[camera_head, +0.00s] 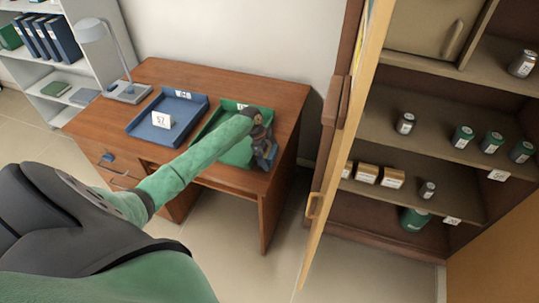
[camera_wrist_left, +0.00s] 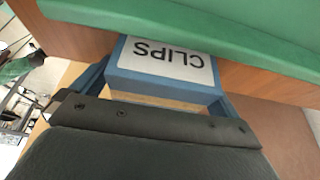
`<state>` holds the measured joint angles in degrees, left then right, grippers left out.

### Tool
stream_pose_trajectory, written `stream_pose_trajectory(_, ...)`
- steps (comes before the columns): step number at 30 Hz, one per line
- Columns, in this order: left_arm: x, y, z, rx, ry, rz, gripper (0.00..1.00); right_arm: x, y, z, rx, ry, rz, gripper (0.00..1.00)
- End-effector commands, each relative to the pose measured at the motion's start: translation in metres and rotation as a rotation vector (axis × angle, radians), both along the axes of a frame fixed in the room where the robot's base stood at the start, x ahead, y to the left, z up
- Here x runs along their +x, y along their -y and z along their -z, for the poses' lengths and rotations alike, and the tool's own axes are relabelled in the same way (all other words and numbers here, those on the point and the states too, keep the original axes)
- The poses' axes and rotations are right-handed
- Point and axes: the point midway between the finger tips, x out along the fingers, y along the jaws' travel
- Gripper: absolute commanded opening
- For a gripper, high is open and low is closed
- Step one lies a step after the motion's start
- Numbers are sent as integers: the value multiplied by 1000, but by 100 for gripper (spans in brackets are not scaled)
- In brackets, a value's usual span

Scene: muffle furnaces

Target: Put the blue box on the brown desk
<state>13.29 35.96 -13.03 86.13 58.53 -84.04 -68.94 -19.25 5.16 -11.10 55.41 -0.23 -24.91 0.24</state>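The blue box (camera_wrist_left: 168,68) has a white label reading CLIPS, upside down in the left wrist view. My left gripper (camera_wrist_left: 165,100) has its fingers on both sides of the box and is shut on it. In the head view my left gripper (camera_head: 266,152) is at the right part of the brown desk (camera_head: 277,100), by the green tray. The box is mostly hidden there by the gripper, and I cannot tell if it touches the desktop. My right gripper is not in view.
A green tray (camera_head: 238,154) and a blue tray (camera_head: 190,107) with a white card lie on the desk. A grey lamp (camera_head: 127,91) stands at its left. An open cabinet (camera_head: 437,113) with cans and small boxes is on the right, its door edge (camera_head: 346,130) near the desk.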

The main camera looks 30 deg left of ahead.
Motion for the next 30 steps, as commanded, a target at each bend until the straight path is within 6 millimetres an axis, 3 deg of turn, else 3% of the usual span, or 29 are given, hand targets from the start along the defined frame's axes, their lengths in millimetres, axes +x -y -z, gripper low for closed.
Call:
stream_pose_trajectory(7,0,-2,-5,1,1,0,100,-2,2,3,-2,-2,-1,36)
stream_pose_trajectory(11,-1,-8,-18,2,3,0,100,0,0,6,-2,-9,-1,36)
stream_pose_trajectory(13,-3,-13,-29,3,2,1,100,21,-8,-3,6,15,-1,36)
stream_pose_trajectory(18,-6,-26,-60,3,2,1,100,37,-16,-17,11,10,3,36)
stream_pose_trajectory(24,-8,-37,-92,2,2,1,100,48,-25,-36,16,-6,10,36)
stream_pose_trajectory(30,-10,-44,-109,0,0,0,100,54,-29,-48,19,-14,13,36)
